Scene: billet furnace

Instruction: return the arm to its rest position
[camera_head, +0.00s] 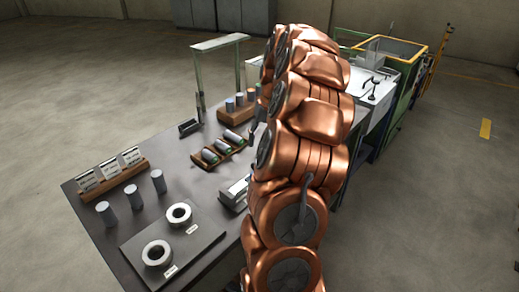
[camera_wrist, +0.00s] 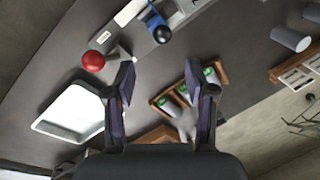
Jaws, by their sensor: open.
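My copper-coloured arm stands raised through the middle of the head view, over the right side of the dark table (camera_head: 165,198). My gripper is not clearly visible there. In the wrist view my gripper (camera_wrist: 160,64) is open with its two dark fingers apart and nothing between them. It is above the table. A wooden rack of green-ended cylinders (camera_wrist: 160,102) lies beyond and beside the right finger; this rack also shows in the head view (camera_head: 205,162). A red ball knob (camera_wrist: 94,61) shows left of the left finger.
A white tray (camera_wrist: 45,126) lies at the wrist view's left. In the head view, a plate with two pale rings (camera_head: 215,234), several grey cylinders (camera_head: 158,182) and a card holder (camera_head: 132,173) occupy the table's left. A green-and-yellow framed machine (camera_head: 407,100) stands behind right. Right floor is open.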

